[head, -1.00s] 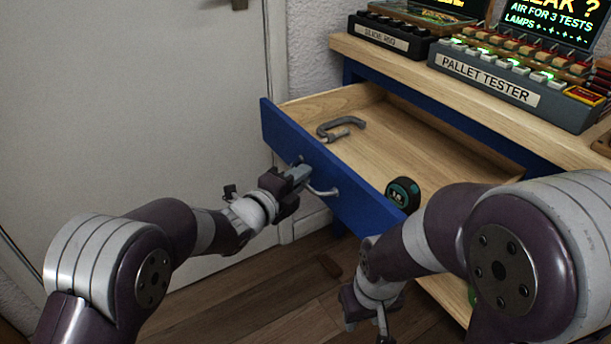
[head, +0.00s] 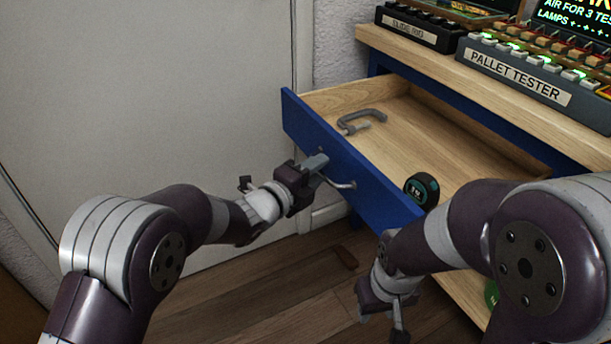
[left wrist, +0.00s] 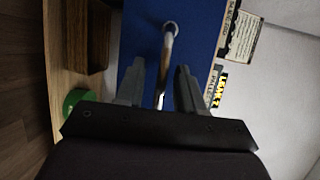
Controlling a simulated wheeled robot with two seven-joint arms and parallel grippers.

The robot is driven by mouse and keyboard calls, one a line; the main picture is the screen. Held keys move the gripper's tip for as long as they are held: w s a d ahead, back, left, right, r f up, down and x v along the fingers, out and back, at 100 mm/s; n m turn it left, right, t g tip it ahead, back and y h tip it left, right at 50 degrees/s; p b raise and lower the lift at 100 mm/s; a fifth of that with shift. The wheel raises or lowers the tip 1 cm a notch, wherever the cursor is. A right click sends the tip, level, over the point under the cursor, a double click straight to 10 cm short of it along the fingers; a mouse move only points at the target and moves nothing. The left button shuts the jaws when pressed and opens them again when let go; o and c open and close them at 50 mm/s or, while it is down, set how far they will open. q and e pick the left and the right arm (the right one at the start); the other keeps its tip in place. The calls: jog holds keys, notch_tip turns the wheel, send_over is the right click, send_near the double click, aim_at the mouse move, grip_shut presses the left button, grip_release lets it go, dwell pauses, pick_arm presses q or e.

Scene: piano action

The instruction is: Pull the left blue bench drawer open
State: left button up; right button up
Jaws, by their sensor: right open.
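The blue drawer (head: 350,165) of the wooden-topped bench stands well out, its interior exposed. Its curved metal handle (head: 342,184) is on the front face and also shows in the left wrist view (left wrist: 167,50). My left gripper (head: 318,164) is at the handle. In the left wrist view its two fingers (left wrist: 158,85) stand apart, one on each side of the handle bar, with visible gaps. A grey C-shaped clamp (head: 348,121) and a round black and teal object (head: 421,190) lie in the drawer. My right gripper (head: 398,318) is open and empty, low in front of the bench.
A pallet tester (head: 515,80) and a black switch box (head: 420,30) stand on the bench top (head: 450,65). A green round object (head: 491,295) sits low on the bench, partly hidden by my right arm. A white door (head: 150,90) is at left. The floor before the drawer is mostly clear.

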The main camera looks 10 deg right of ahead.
pick_arm(q)
jog(key=p+v, duration=0.3)
jog(key=v, duration=0.9)
